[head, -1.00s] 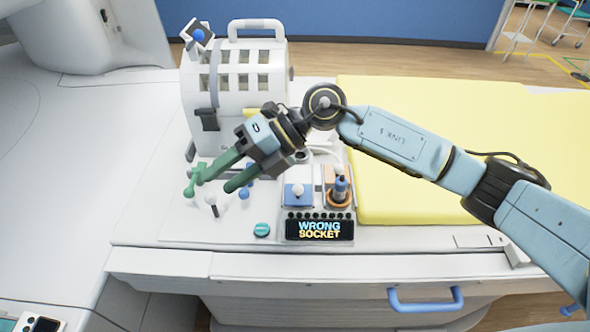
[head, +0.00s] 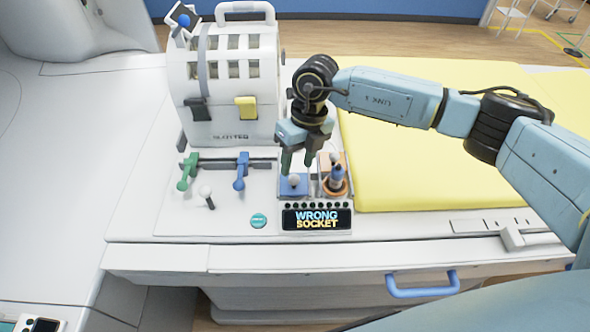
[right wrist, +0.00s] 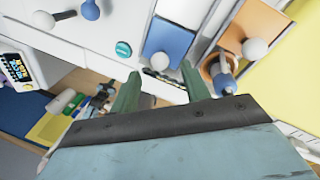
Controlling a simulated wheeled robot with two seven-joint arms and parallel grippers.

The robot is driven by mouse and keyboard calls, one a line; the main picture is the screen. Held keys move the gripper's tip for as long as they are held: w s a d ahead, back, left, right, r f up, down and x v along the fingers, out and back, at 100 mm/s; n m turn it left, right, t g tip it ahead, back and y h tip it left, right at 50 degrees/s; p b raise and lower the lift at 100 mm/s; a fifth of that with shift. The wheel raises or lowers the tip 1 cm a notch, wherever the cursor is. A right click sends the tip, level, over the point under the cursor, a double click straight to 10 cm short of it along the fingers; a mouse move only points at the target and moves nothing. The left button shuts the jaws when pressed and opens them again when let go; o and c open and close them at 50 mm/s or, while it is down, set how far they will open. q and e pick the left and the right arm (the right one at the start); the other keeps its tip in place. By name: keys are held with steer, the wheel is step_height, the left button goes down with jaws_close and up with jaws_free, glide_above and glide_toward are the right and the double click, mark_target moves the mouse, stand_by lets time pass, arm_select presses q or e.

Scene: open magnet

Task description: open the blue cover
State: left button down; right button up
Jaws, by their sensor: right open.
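The blue cover (head: 293,187) is a small square lid with a white ball knob (head: 294,180). It lies over a socket behind the display and looks closed. In the right wrist view the blue cover (right wrist: 168,40) shows with its knob (right wrist: 160,61) just ahead of the fingertips. My right gripper (head: 298,168) is open and points down over the blue cover, its green fingers apart. Whether a finger touches the knob cannot be told. The orange socket beside it holds a blue-and-orange plug (head: 337,177). My left gripper is not in view.
A display (head: 317,217) reading "WRONG SOCKET" stands in front of the covers. Green (head: 187,172) and blue (head: 241,171) levers, a white knob stick (head: 207,196) and a teal button (head: 259,221) lie left. A white machine (head: 228,80) stands behind; a yellow pad (head: 420,130) lies right.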

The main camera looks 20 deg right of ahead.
mark_target(295, 175)
steer(key=shift+s+a+f, duration=0.1)
steer(key=shift+a+f, duration=0.1)
steer(key=shift+f, duration=0.75)
steer(key=shift+a+f, duration=0.15)
steer(key=shift+f, duration=0.8)
jaws_close()
